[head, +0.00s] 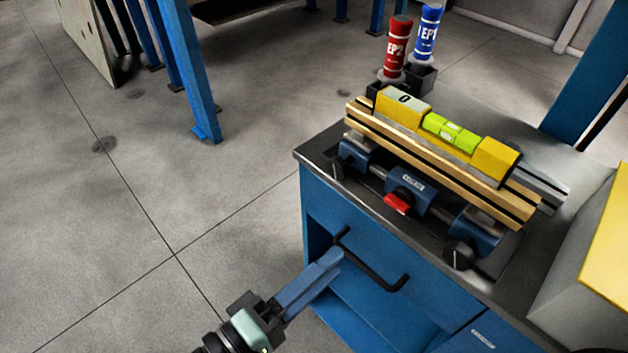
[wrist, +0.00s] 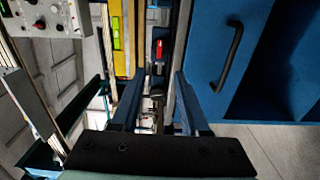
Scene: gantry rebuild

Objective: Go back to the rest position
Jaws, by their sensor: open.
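My gripper (head: 322,273) hangs in front of the blue cabinet, beside the black drawer handle in the head view. Its two blue fingers overlap there. In the wrist view my gripper (wrist: 155,88) shows both fingers apart with nothing held between them. Through the gap I see part of the blue vise and its red lever (wrist: 159,49), which lie beyond the fingers. In the head view I cannot tell whether the fingers touch the cabinet front.
A blue cabinet (head: 328,213) has a black handle (head: 372,268). On top, a vise (head: 408,186) carries wooden strips and a yellow level (head: 400,108). Red (head: 396,45) and blue (head: 427,33) cylinders stand behind. A grey box with a yellow top (head: 608,250) is at right.

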